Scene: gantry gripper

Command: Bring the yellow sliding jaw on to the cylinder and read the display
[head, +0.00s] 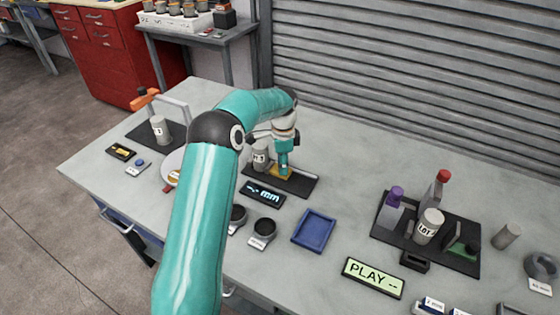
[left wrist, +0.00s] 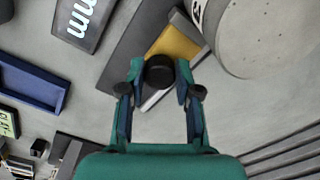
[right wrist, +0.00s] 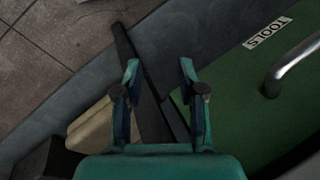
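The yellow sliding jaw (head: 280,174) sits on a dark base plate at the bench's middle. It also shows in the left wrist view (left wrist: 178,44), with a black knob (left wrist: 159,73) on it. The grey cylinder (head: 261,154) stands beside the jaw, partly hidden by my left arm; a gap between them cannot be judged. My left gripper (head: 283,160) is over the jaw, its fingertips against both sides of the knob. The display (head: 263,194) reads dashes and "mm". My right gripper (right wrist: 160,68) is open and empty, away from these things, outside the head view.
A dark tray with a "LOT" cylinder (head: 429,226) and bottles stands right. Another cylinder (head: 160,129) on a plate is left. A green "TOOLS" panel (right wrist: 240,90) is near my right gripper.

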